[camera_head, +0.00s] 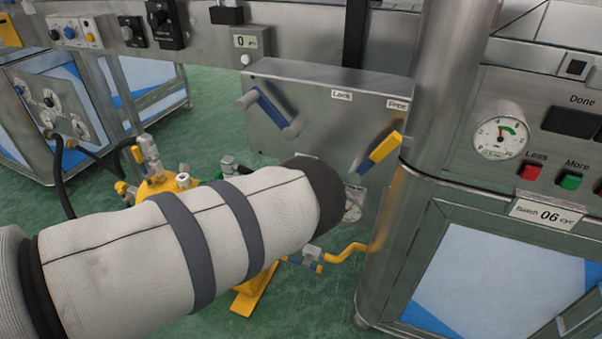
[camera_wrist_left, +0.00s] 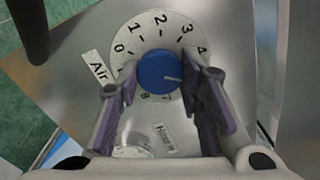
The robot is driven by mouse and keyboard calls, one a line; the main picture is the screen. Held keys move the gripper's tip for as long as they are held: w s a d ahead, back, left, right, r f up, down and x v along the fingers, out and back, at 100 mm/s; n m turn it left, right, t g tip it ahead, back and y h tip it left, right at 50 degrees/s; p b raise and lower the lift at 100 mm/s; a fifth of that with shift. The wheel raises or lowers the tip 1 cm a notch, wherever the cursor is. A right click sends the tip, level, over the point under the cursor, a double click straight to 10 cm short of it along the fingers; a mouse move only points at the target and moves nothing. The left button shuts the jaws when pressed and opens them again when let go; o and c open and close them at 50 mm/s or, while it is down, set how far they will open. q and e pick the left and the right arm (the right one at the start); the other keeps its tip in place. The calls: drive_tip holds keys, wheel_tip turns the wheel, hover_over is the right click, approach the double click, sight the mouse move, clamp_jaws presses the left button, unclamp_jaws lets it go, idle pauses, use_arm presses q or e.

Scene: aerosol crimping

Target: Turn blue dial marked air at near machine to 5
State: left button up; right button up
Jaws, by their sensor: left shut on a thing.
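The blue dial (camera_wrist_left: 158,68) sits on a round white scale (camera_wrist_left: 140,32) in the left wrist view. The "Air" label (camera_wrist_left: 97,67) is beside the scale at left. Numbers 0 to 4 show along the top, with 7 and 8 below. My left gripper (camera_wrist_left: 161,80) has its two purple-padded fingers shut on the dial, one on each side. The dial's white mark points right and slightly down, past the 4, towards a part of the scale hidden by the right finger. In the head view my arm hides the dial and the gripper. My right gripper is not in view.
The grey machine box (camera_head: 330,100) carries a blue lever (camera_head: 270,108) and a yellow-and-blue lever (camera_head: 379,153). A steel column (camera_head: 425,150) stands right of it. A gauge (camera_head: 501,137) and red and green buttons are farther right. Yellow pipework (camera_head: 345,252) is below my arm.

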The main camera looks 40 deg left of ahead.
use_arm(q)
drive_tip(key=o, duration=1.2)
drive_tip(key=shift+c, duration=0.2)
drive_tip(key=shift+s, duration=0.15)
drive_tip(key=v, duration=1.1)
drive_tip(key=shift+s, duration=0.4)
drive_tip(key=shift+d, duration=0.15)
